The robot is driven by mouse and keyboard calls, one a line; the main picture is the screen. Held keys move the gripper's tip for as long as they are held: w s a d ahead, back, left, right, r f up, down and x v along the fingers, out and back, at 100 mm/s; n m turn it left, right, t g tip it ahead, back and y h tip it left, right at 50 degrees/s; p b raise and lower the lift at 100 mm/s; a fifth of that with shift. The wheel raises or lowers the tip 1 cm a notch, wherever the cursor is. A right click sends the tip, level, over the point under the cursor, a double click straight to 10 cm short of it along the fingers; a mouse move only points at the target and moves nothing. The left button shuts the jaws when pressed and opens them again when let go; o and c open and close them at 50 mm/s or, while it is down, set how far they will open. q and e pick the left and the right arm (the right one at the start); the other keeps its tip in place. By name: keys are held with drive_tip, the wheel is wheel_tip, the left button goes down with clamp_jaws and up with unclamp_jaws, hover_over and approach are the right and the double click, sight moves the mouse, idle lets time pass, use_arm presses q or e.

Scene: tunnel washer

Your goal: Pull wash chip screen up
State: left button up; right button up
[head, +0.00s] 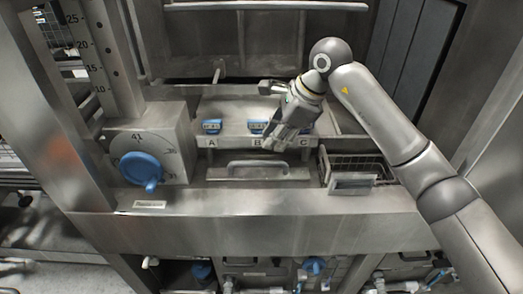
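A wire-mesh basket-like screen (357,168) sits in an opening at the right of the steel ledge, with a grey plate (352,183) on its front. A steel panel with a horizontal bar handle (258,165) lies to its left. No label tells which is the wash chip screen; the mesh piece looks most like one. My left gripper is not in view.
A dial with a blue knob (141,170) is at left. The front steel ledge (250,232) is clear. Valves and pipes sit below.

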drive_tip(key=p, duration=0.1)
hover_over(258, 162)
drive_tip(key=s+d, duration=0.1)
drive_tip(key=d, duration=0.1)
wheel_tip(258, 162, down, 5)
drive_tip(key=p+x, duration=0.1)
drive_tip(key=x, duration=0.2)
drive_tip(key=shift+d, duration=0.1)
drive_tip(key=shift+f, duration=0.4)
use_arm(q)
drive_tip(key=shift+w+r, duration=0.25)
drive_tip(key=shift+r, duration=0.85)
use_arm(e)
drive_tip(key=shift+w, duration=0.1)
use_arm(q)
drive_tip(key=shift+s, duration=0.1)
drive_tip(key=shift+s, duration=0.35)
use_arm(e)
clamp_jaws()
